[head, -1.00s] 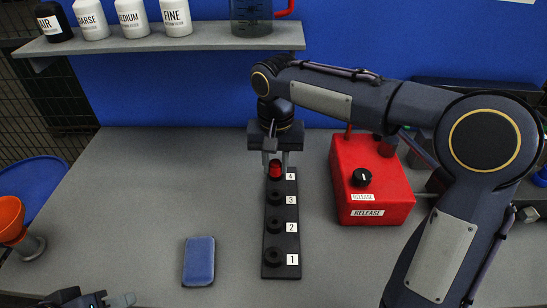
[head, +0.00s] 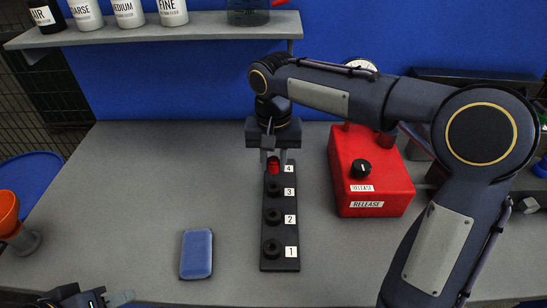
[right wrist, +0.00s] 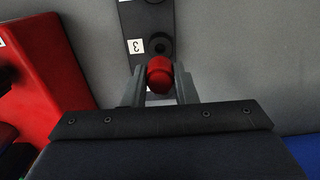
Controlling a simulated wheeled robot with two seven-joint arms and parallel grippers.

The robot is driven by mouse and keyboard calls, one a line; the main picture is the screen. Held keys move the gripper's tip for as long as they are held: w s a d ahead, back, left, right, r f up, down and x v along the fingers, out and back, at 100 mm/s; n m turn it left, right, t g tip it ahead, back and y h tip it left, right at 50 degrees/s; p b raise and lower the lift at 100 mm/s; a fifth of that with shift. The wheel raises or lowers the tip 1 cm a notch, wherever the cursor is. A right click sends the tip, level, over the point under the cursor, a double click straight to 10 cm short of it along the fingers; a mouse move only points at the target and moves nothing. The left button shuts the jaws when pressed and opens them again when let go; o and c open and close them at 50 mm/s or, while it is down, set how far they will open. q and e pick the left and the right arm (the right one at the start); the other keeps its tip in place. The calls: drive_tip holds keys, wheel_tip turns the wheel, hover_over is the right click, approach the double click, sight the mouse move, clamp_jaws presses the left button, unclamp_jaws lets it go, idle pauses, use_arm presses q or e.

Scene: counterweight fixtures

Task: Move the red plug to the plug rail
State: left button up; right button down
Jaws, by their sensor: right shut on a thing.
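The red plug (head: 273,166) is at the position marked 4, at the far end of the black plug rail (head: 281,231). My right gripper (head: 273,158) comes down over it from above with one finger on each side. In the right wrist view the red plug (right wrist: 159,75) sits between the fingers of the right gripper (right wrist: 160,88), which is shut on it. Whether the plug is seated in the rail or slightly raised is hidden. Positions 1, 2 and 3 show dark round sockets. My left gripper (head: 118,299) is at the bottom left edge, partly cut off.
A red box (head: 370,177) with a black knob and release labels stands right of the rail. A blue pad (head: 196,254) lies to the left. A shelf (head: 150,38) with several bottles runs along the back. An orange funnel (head: 7,212) is at the left edge.

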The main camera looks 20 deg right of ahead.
sight(273, 173)
drive_tip(key=shift+f, duration=0.15)
drive_tip(key=shift+f+b, duration=1)
drive_tip(key=shift+f, duration=0.35)
drive_tip(key=shift+f, duration=0.1)
drive_tip(key=shift+f+b, duration=0.45)
drive_tip(key=shift+f, duration=0.3)
drive_tip(key=shift+f, duration=0.15)
drive_tip(key=shift+f+b, duration=0.35)
drive_tip(key=shift+f, duration=0.1)
drive_tip(key=shift+f, duration=0.3)
idle(0.6)
